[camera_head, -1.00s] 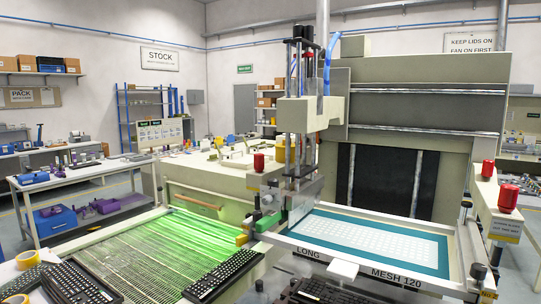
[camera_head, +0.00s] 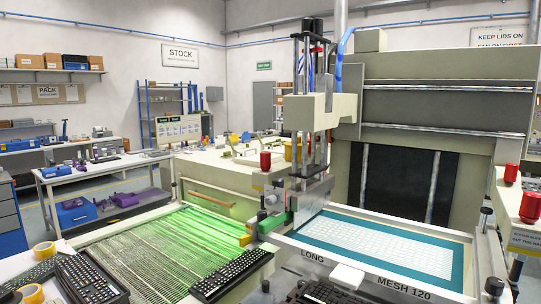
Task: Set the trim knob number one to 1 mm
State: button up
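A screen-printing machine (camera_head: 430,80) fills the right half of the view. Its framed screen (camera_head: 300,241) is marked LONG and MESH 120. Red capped posts stand at the left (camera_head: 265,161), at the right (camera_head: 511,173) and at the near right (camera_head: 530,207). No number or millimetre scale is readable, so I cannot tell which knob is trim knob number one. My gripper is not in view.
A green-lit conveyor bed (camera_head: 165,250) lies left of the screen.

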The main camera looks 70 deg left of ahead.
aim_at(265, 157)
jog(key=u, duration=4.8)
jog(key=i, duration=0.15)
jog(key=z, duration=2.6)
jog(key=k, duration=0.2)
jog(key=u, duration=1.65)
